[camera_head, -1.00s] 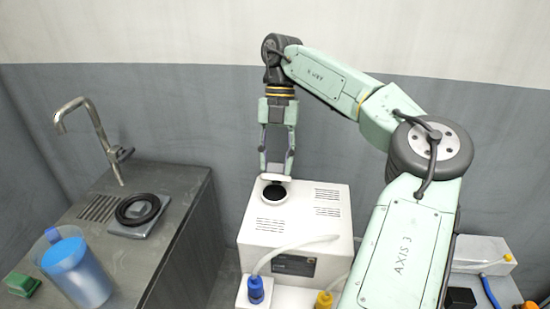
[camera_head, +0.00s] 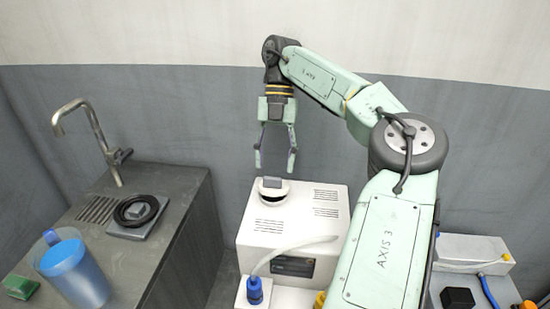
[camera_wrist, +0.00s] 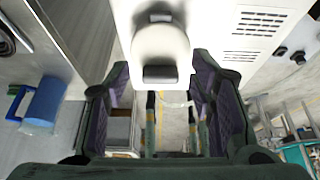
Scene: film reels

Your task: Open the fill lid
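The fill lid (camera_head: 271,186) is white with a grey grip block on top. It sits tilted over the fill opening (camera_head: 271,198) on top of the white machine (camera_head: 317,225), with a dark gap showing at its front. My gripper (camera_head: 275,168) is open and empty, pointing down just above the lid. Its spread fingers also show in the wrist view (camera_wrist: 160,85). I see no contact between fingers and lid.
A blue jug (camera_head: 72,268), a black ring on a grey plate (camera_head: 122,232) and a tap (camera_head: 92,135) are on the counter at left. A pale hose (camera_head: 290,247) runs from a blue cap (camera_head: 254,291) in front of the machine. The space above the machine's right side is free.

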